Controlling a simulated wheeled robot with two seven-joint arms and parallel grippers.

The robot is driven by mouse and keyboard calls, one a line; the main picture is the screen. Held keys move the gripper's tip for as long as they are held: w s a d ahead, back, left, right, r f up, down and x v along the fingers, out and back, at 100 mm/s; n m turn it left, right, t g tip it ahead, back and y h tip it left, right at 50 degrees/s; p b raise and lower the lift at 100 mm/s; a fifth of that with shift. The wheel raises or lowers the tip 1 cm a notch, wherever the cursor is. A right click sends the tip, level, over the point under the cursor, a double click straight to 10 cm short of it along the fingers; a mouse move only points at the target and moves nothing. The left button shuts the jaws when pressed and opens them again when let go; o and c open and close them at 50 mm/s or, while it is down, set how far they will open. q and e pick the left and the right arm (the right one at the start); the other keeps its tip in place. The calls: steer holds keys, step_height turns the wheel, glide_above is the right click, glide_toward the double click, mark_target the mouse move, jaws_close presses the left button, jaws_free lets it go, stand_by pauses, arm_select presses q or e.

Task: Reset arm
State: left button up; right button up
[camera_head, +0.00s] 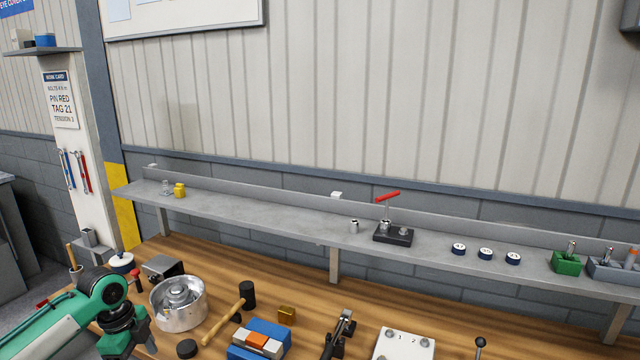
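My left arm comes in from the lower left in green and black. Its dark gripper (127,340) hangs over the left part of the wooden bench (290,262), left of and in front of a round silver metal housing (180,312). The fingers are small and dark, and I cannot tell whether they are open or shut or hold anything. My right arm and gripper are not in view.
Bare wood separates bench items.

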arm_select(q)
steer(key=s+d+f+n+t+h, duration=0.1)
steer(key=s+d+f+n, duration=0.1)
steer(key=s+d+f, duration=0.6)
steer(key=s+d+f+n+t, duration=0.1)
steer(key=s+d+f+n, duration=0.2)
steer(key=s+d+f, duration=0.5)
steer(key=s+a+r+n+t+y, duration=0.1)
steer(key=s+r+n+t+y, duration=0.1)
steer(key=s+n, duration=1.05)
step_height(320, 180, down, 29)
steer(key=s+m+g, duration=0.2)
steer(key=s+a+f+g, duration=0.1)
steer(key=s+a+f, duration=0.2)
steer(key=s+f, duration=1.6)
step_height(320, 180, down, 2)
steer(key=shift+s+a+f+y, duration=0.2)
steer(key=shift+s+y, duration=0.1)
